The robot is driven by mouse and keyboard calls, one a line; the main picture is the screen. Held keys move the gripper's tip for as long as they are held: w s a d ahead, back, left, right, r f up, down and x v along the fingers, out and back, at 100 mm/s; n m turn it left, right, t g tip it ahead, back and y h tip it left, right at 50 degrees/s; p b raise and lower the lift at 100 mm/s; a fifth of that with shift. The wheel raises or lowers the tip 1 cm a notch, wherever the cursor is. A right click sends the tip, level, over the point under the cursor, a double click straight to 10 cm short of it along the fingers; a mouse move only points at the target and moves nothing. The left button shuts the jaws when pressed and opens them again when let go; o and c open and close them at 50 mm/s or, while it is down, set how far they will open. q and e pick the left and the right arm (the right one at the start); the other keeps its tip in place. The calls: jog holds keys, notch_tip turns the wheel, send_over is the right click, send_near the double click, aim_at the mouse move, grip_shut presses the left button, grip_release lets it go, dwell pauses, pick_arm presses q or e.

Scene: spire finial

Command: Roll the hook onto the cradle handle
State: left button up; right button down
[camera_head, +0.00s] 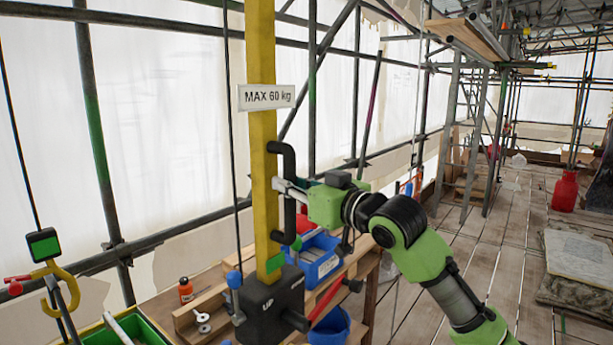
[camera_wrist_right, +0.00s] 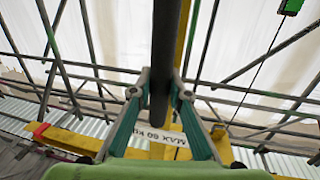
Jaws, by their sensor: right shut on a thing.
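My right gripper (camera_head: 283,189) is shut on the black D-shaped handle (camera_head: 289,158) on the side of the yellow post (camera_head: 262,120). In the right wrist view the fingers (camera_wrist_right: 158,100) close from both sides on the dark handle bar (camera_wrist_right: 161,45). The yellow hook (camera_head: 70,278) hangs at the far left under a black block with a green face (camera_head: 43,243). A grey bar shows by the hook's bend; I cannot tell whether they touch. A grey bar (camera_head: 122,328) lies over the green tray; whether it is the cradle handle is unclear. My left gripper is out of view.
The post rises from a black base block (camera_head: 268,308) and bears a "MAX 60 kg" sign (camera_head: 266,96). A blue bin (camera_head: 318,262) and an orange bottle (camera_head: 186,290) stand on the wooden bench nearby. Scaffold tubes stand behind.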

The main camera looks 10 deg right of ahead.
jog(key=shift+s+a, duration=0.2)
jog(key=shift+a, duration=0.05)
jog(key=c, duration=1.9)
grip_release()
jog(key=v, duration=1.2)
jog(key=shift+a, duration=0.1)
